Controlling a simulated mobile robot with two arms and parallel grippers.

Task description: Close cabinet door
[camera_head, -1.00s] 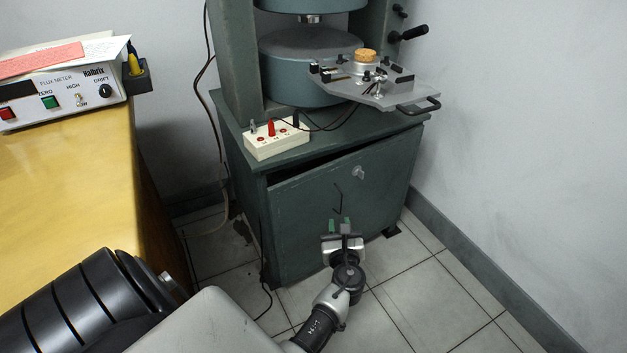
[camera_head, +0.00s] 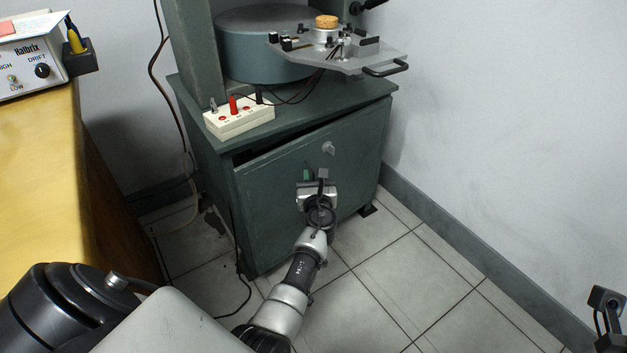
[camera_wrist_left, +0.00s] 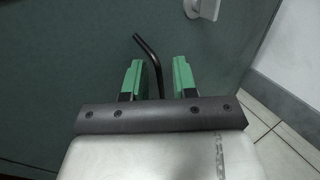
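The cabinet door (camera_head: 300,205) is a dark green panel on the front of the green cabinet. It is slightly ajar, with a dark gap along its top edge. A pale lock or key (camera_head: 328,148) sits near its top; it also shows in the left wrist view (camera_wrist_left: 203,8). My left gripper (camera_head: 314,176) is in front of the door below the lock. In the left wrist view its green fingers (camera_wrist_left: 158,76) are apart, on either side of a bent black rod handle (camera_wrist_left: 150,55). I cannot tell whether either finger touches it. The head view hides the handle.
A yellow desk (camera_head: 50,150) stands left. A wall is on the right, with clear tiled floor (camera_head: 430,290). A dark device, perhaps my right arm (camera_head: 607,300), shows at the right edge.

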